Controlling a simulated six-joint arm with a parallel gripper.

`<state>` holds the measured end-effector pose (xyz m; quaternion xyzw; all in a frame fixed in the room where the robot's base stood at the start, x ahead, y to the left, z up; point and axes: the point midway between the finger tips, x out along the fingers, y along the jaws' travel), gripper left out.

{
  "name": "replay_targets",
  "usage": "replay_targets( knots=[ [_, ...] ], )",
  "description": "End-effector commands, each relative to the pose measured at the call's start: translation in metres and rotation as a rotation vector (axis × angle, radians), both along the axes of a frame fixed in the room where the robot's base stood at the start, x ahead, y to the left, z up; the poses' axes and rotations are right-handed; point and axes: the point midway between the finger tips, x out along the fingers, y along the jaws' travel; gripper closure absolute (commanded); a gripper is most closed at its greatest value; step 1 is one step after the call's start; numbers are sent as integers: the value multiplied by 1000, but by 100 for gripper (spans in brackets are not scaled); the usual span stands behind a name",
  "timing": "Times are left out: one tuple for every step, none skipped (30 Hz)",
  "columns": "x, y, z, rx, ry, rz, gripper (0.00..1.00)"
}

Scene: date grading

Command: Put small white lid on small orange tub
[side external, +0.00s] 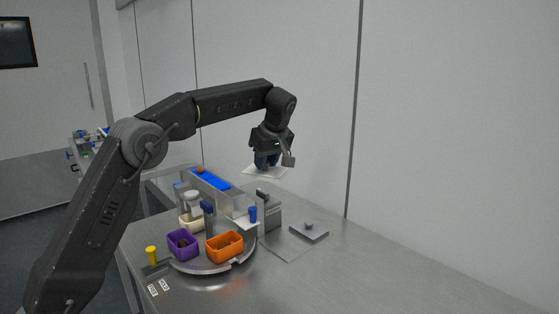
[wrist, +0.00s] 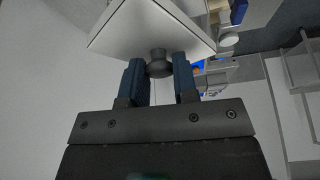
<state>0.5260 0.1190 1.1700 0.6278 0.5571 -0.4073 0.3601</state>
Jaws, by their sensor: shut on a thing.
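My gripper (side external: 266,163) is raised above and behind the conveyor in the side view. It is shut on the dark knob of the white lid (side external: 252,170). In the wrist view the fingers (wrist: 159,82) sit either side of the knob (wrist: 159,66), and the lid's pale plate (wrist: 148,27) lies beyond it. The orange tub (side external: 224,248) stands on the round turntable, nearer the camera and below the lid, well apart from it. The tub is open, with something dark inside.
A purple tub (side external: 182,244) and a cream tub (side external: 191,222) share the turntable (side external: 205,268). The table's right side is clear.

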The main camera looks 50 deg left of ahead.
Motion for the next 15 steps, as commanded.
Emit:
replay_targets(
  knots=[
    [-10,4,1,0,1,87,95],
    [-17,7,0,0,1,146,95],
    [-26,10,0,2,1,229,95],
    [-34,13,0,1,1,298,95],
    [-41,15,0,2,2,365,95],
    [-52,17,1,2,3,453,95],
    [-59,19,1,1,2,516,95],
    [-65,21,0,1,3,578,95],
    [-74,22,1,0,2,652,95],
    [-79,23,1,0,2,703,95],
    [-85,25,1,0,2,751,95],
    [-92,25,1,2,2,811,95],
    [-96,26,2,0,0,850,95],
    [-101,27,2,1,1,892,95],
    [-106,27,2,0,1,940,95]
  ],
)
